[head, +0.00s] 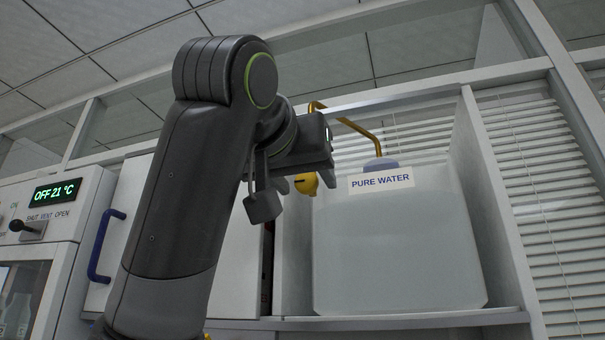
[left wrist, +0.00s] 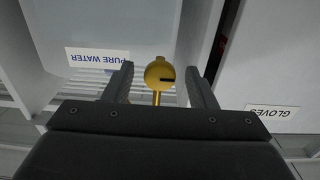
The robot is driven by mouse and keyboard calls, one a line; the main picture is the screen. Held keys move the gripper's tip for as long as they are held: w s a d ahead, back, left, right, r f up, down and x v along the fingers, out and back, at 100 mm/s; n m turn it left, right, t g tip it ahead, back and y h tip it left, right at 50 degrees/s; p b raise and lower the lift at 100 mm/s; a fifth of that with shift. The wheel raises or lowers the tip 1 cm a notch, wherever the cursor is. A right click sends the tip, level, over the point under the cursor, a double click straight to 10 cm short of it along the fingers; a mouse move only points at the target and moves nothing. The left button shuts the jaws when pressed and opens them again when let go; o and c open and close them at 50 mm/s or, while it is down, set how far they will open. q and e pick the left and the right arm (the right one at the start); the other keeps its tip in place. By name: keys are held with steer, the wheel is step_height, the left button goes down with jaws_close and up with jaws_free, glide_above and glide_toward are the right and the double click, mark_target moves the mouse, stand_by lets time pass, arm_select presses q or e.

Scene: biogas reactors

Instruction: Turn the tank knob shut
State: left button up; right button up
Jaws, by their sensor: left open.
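The tank (head: 400,245) is a pale box labelled PURE WATER on a shelf, with a yellow pipe (head: 362,132) rising from its blue cap. A yellow knob (head: 307,185) shows at the tank's upper left, partly hidden by my left gripper (head: 296,184). In the left wrist view the round knob (left wrist: 159,73) has a dark slot or mark. It appears between the two fingers of my left gripper (left wrist: 158,78), which is open, with gaps on both sides. I cannot tell how deep the fingers reach around it. My right gripper is not in view.
A white cabinet with an OFF 21 °C display (head: 56,191) and a black lever stands at the left. A blue handle (head: 104,246) is beside it. A shelf side panel (head: 490,210) bounds the tank's right. A GLOVES label (left wrist: 272,118) shows in the wrist view.

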arm_select(q)
steer(key=c, duration=0.9)
steer(key=shift+c, duration=0.2)
steer(key=m+b, duration=0.1)
steer(key=m, duration=0.1)
steer(key=shift+m, duration=0.4)
steer(key=m+b, duration=0.1)
steer(key=m, duration=0.9)
steer(key=shift+m+b, duration=0.35)
steer(key=shift+m, duration=0.05)
steer(key=shift+w+m, duration=0.1)
steer(key=shift+m, duration=2.1)
steer(key=o, duration=0.9)
steer(key=shift+r, duration=0.1)
